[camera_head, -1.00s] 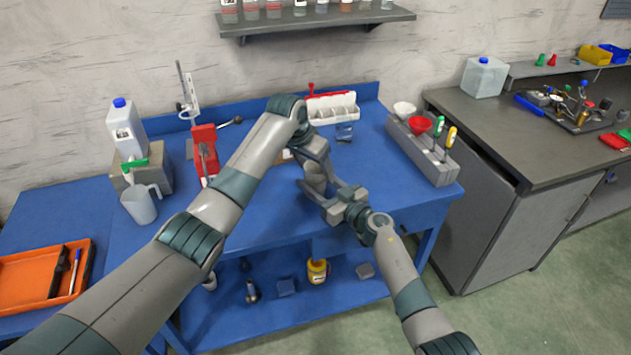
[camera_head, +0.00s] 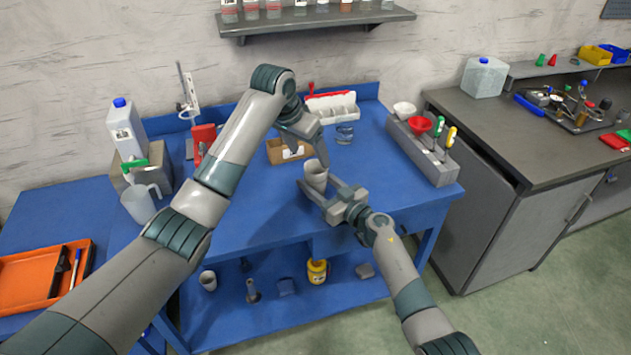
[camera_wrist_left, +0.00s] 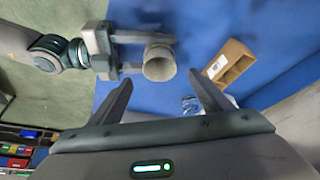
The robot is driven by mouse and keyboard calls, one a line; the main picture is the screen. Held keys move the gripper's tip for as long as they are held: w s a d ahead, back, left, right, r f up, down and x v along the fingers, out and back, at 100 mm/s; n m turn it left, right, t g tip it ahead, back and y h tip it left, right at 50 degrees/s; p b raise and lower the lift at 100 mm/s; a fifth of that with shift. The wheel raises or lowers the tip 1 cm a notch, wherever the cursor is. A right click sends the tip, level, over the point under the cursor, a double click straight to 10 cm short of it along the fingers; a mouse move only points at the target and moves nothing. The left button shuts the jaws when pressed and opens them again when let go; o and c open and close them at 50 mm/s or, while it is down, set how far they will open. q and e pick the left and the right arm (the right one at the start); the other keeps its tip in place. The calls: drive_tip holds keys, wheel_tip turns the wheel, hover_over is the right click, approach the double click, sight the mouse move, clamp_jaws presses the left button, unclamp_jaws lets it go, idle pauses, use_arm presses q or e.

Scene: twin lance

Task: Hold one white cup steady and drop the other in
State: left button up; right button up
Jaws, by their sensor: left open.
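A pale cup (camera_head: 316,178) stands mouth-up between the fingertips of my right gripper (camera_head: 317,186), which is shut on it above the table's front part. The left wrist view shows the cup (camera_wrist_left: 159,68) and its open mouth, with the right gripper (camera_wrist_left: 138,54) at its side. My left gripper (camera_head: 308,156) is open and empty, just above and behind the cup; its two fingers show apart in the left wrist view (camera_wrist_left: 160,83). Only one rim shows clearly; I cannot tell whether a second cup sits inside.
The table's middle left is clear.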

use_arm(q)
drive_tip(key=shift+v, duration=1.95)
use_arm(e)
drive_tip(key=o, duration=1.1)
drive_tip(key=shift+s+d, duration=0.1)
drive_tip(key=shift+d, duration=0.05)
drive_tip(key=shift+s+d, duration=0.4)
drive_tip(key=v, duration=1)
drive_tip(key=shift+s+d, duration=0.15)
drive_tip(key=shift+s, duration=0.05)
use_arm(q)
drive_tip(key=shift+f, duration=0.1)
